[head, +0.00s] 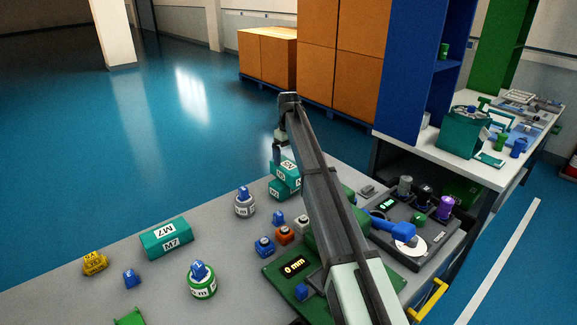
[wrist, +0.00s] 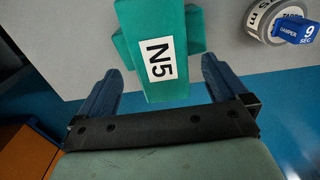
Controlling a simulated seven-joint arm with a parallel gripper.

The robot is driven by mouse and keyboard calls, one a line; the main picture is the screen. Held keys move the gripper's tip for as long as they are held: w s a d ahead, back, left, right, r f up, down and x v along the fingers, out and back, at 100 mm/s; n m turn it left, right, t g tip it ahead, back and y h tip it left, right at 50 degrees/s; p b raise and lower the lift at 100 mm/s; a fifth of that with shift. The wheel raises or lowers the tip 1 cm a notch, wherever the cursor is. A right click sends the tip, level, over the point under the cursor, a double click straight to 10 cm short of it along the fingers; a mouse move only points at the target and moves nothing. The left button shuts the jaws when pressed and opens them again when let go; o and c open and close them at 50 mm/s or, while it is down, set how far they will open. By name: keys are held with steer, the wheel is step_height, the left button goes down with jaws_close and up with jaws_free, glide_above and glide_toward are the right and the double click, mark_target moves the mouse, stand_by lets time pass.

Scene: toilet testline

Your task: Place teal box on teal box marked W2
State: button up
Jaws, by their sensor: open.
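A teal box labelled N5 (wrist: 160,62) lies between the two fingers of my gripper (wrist: 161,70) in the wrist view. The fingers are open, with a gap on each side of the box. The N5 box rests crosswise on another teal box (wrist: 197,38), whose ends stick out on both sides. In the head view my gripper (head: 277,154) is at the stack's upper box (head: 288,170), with the lower box (head: 279,190) under it. The lower box's label is not readable. A teal box marked M7 (head: 165,238) lies apart at left. I cannot read W2 anywhere.
A grey round weight (head: 244,206) with a blue tag stands left of the stack; a green-banded one (head: 202,284) is nearer. Small coloured blocks (head: 285,235) and a display reading 0 mm (head: 294,267) sit in front.

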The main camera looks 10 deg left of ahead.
mark_target(288, 165)
step_height(288, 165, up, 6)
steer(key=shift+f, duration=0.2)
